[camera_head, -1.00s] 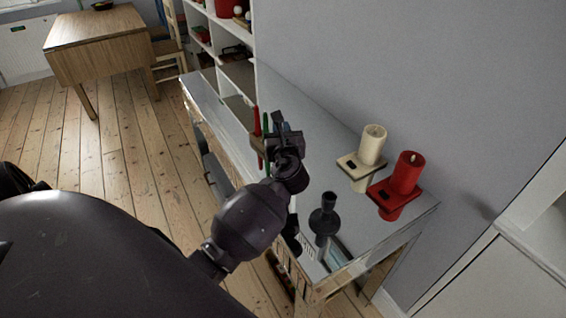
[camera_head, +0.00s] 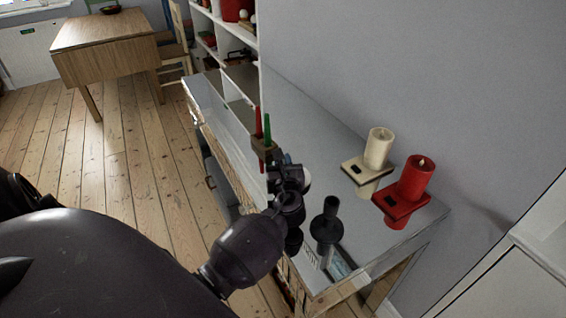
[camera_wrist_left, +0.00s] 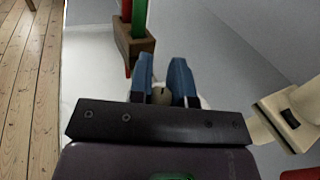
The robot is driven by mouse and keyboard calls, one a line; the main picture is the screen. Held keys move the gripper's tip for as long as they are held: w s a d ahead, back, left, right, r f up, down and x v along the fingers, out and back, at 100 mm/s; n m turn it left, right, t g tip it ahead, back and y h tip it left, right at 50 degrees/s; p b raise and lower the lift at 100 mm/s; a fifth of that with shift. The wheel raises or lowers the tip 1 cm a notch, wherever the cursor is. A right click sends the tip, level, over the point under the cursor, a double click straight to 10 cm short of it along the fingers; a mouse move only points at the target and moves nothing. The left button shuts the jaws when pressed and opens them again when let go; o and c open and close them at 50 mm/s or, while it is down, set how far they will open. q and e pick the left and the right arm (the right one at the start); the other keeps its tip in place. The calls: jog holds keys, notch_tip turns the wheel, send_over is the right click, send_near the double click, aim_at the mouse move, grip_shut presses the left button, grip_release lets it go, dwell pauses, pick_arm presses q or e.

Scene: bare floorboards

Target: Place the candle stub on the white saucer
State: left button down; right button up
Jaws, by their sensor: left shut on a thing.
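My left gripper (camera_head: 284,168) is low over the grey tabletop, in front of the red and green candles. In the left wrist view its blue fingers (camera_wrist_left: 164,80) are closed on a small pale piece with a dark tip, the candle stub (camera_wrist_left: 161,96). The stub is hidden by the gripper in the head view. A white rim, seemingly the white saucer (camera_head: 307,181), shows just right of the gripper; it also shows beside the fingers (camera_wrist_left: 204,102). I cannot tell whether the stub touches it. My right gripper is not in view.
A wooden holder (camera_head: 262,148) with red and green candles stands just beyond the gripper. A black candlestick (camera_head: 327,225) stands nearer. Cream (camera_head: 379,148) and red (camera_head: 416,178) pillar candles stand on holders at the right. The tabletop's back middle is clear.

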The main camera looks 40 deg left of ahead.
pick_arm(q)
jog(key=shift+f, duration=0.25)
jog(key=c, duration=1.1)
grip_release()
jog(key=shift+o, duration=0.2)
jog(key=shift+r, duration=0.1)
jog(key=shift+r, duration=0.3)
jog(key=v, duration=1.2)
jog(key=shift+p, duration=0.35)
jog(key=shift+f, duration=0.1)
